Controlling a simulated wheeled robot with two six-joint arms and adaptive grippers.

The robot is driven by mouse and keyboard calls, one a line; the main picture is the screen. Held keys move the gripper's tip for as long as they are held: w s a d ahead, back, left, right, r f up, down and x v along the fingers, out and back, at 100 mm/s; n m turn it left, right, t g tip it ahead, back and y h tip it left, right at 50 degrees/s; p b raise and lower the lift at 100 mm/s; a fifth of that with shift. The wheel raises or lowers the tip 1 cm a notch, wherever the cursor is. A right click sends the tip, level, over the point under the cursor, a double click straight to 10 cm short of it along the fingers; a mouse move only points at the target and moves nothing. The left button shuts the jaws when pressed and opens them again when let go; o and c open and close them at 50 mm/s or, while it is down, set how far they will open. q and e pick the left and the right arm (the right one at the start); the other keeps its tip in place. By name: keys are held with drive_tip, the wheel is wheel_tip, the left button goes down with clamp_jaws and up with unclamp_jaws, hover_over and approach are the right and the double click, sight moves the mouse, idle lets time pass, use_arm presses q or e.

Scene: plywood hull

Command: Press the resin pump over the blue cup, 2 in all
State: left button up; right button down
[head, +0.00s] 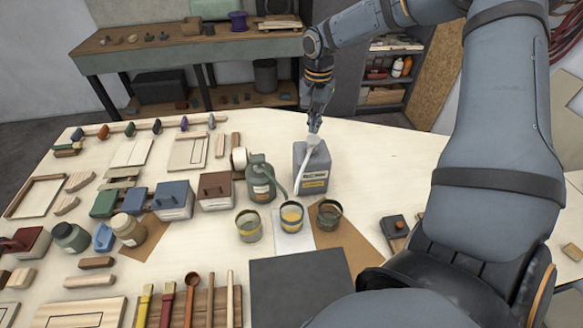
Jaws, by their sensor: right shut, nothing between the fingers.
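A grey jug (311,172) with a label stands at the middle of the table. Its pale pump head (314,141) is on top, and a white spout slopes down to the left toward the cups. My right gripper (314,126) is shut and points down at the pump head, touching it or just above it; I cannot tell which. Below the spout, the middle cup (291,218) has yellow contents and looks bluish. An olive cup (249,226) stands left of it and a brown cup (329,215) right. My left gripper is out of view.
A green bottle (261,179) with its own spout stands left of the jug. Several coloured boxes and jars fill the table's left side. Brushes lie in front, beside a dark mat (301,290).

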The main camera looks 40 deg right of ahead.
wheel_tip(320, 180, up, 6)
drive_tip(key=p, duration=0.4)
drive_tip(key=shift+f, duration=0.25)
